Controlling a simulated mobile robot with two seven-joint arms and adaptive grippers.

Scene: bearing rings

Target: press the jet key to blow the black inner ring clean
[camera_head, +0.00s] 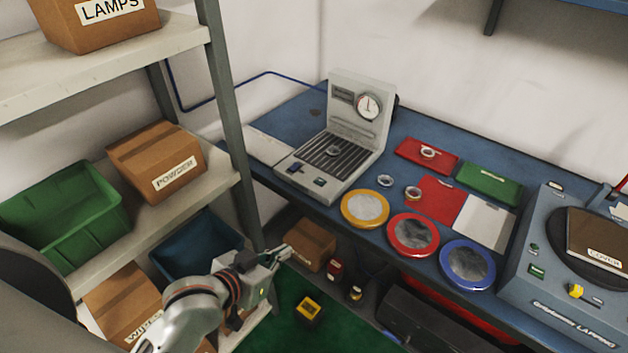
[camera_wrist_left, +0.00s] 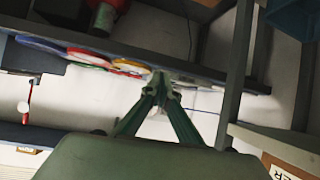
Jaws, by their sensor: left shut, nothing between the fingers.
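The grey jet station (camera_head: 362,132) stands at the back of the blue bench, with a round gauge (camera_head: 368,107) on its upright panel. A small dark ring (camera_head: 333,151) lies on its slatted grate; its exact colour is hard to tell. Two small dark keys sit on the station's front edge, one at the left (camera_head: 295,168) and one at the right (camera_head: 320,182); I cannot read which is the jet key. My left gripper (camera_head: 284,252) is shut and empty, in front of and below the bench edge, apart from the station. Its shut fingertips (camera_wrist_left: 160,76) show in the left wrist view.
Shelves with boxes and a green bin (camera_head: 65,215) stand at the left, their post close to my left arm. Yellow (camera_head: 347,216), red (camera_head: 394,245) and blue (camera_head: 446,272) rimmed dishes line the bench front. Red (camera_head: 408,158) and green (camera_head: 489,183) trays lie behind. A lapping machine (camera_head: 545,270) stands right.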

